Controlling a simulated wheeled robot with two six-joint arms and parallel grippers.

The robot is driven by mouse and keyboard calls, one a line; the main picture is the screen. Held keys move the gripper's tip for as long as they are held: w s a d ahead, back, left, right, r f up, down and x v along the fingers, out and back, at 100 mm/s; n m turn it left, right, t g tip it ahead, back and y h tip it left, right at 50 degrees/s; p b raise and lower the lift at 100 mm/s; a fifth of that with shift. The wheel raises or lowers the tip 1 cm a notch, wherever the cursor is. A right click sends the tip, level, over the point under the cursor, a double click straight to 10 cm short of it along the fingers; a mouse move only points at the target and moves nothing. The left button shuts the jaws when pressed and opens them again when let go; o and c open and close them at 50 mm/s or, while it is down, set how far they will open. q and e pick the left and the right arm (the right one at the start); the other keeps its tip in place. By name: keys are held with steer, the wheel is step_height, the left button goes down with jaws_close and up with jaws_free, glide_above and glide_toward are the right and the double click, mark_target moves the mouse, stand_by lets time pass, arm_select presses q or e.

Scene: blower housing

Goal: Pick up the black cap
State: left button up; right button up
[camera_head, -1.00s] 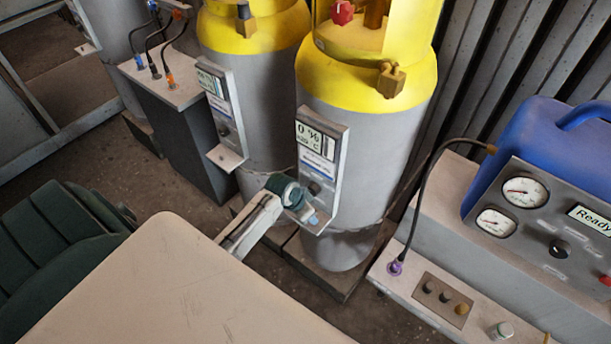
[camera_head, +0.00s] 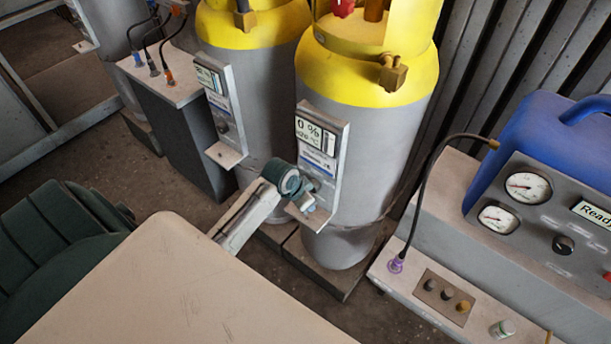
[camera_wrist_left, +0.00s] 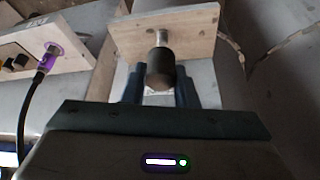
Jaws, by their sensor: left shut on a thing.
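The black cap (camera_wrist_left: 160,68) is a short dark cylinder in the left wrist view. It sits between the blue fingers of my left gripper (camera_wrist_left: 158,90), which is shut on it. Above it, a pale metal stem shows against the bracket plate (camera_wrist_left: 165,35); I cannot tell whether cap and stem are still joined. In the head view my left gripper (camera_head: 306,198) is at the lower part of the display panel (camera_head: 318,150) on the front yellow-topped cylinder (camera_head: 375,160). The cap is hidden there. My right gripper is not in view.
A second yellow-topped cylinder (camera_head: 255,80) stands to the left. To the right is a machine with gauges (camera_head: 528,188), a blue tank (camera_head: 545,135), a black hose (camera_head: 425,190) and a small plate of knobs (camera_head: 443,297).

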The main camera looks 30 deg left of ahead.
arm_select(q)
steer(key=s+d+r+b, duration=0.1)
steer(key=s+d+b, duration=0.2)
steer(key=s, duration=1.2)
steer(key=shift+s+d, duration=0.2)
steer(key=shift+d, duration=0.15)
